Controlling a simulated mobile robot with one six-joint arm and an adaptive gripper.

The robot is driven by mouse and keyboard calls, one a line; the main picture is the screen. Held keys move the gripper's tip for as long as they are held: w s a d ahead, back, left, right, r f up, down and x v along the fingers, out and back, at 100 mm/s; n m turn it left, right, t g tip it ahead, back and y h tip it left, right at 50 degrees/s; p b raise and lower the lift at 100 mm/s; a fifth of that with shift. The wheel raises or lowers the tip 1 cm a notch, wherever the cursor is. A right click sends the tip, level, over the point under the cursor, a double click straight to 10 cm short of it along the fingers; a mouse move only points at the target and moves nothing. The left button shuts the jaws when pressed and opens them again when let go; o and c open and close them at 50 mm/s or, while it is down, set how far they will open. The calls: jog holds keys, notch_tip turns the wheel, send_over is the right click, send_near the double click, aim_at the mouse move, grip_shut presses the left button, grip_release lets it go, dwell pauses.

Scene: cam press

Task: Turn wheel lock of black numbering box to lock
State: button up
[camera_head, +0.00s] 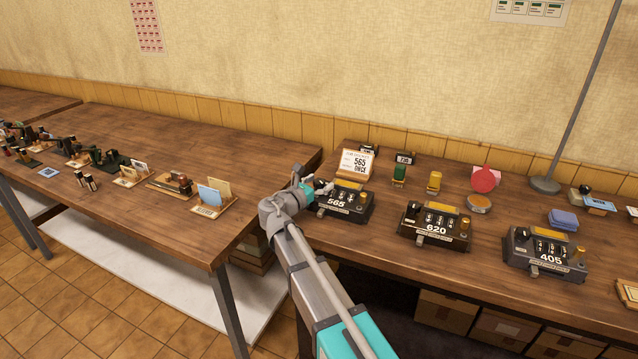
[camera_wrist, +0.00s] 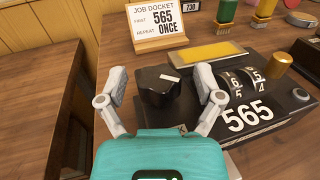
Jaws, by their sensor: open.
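The black numbering box (camera_head: 345,207) marked 565 stands near the left end of the right-hand table. It also shows in the wrist view (camera_wrist: 290,118), with number wheels (camera_wrist: 243,83), a yellow pad and a gold knob (camera_wrist: 279,65). A black round knob with a white mark, the wheel lock (camera_wrist: 158,95), sits on its left part. My gripper (camera_wrist: 160,92) is open, with one finger on each side of this knob. I cannot tell whether the fingers touch it. In the head view my gripper (camera_head: 318,190) is at the box's left end.
A job docket card (camera_wrist: 157,22) reading 565 ONCE stands behind the box. Similar boxes marked 620 (camera_head: 436,226) and 405 (camera_head: 546,252) stand to the right. Green and yellow stamps (camera_head: 399,176) stand behind. A gap separates the left table (camera_head: 190,150).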

jog(key=shift+c, duration=0.2)
jog(key=c, duration=1.1)
jog(key=shift+c, duration=0.2)
jog(key=shift+w+m+g+h, duration=0.1)
jog(key=shift+m+g+h, duration=0.3)
jog(key=shift+h, duration=0.1)
jog(key=m+g+h, duration=0.4)
jog(key=shift+w+a+g, duration=0.1)
jog(key=shift+a+g, duration=0.05)
jog(key=shift+g, duration=0.25)
jog(key=shift+m+g+h, duration=0.55)
jog(key=shift+m+g, duration=0.45)
jog(key=shift+g, duration=0.45)
jog(key=shift+m+g+h, duration=0.55)
jog(key=shift+m+g, duration=0.45)
jog(key=shift+g, duration=0.45)
jog(key=shift+s, duration=0.2)
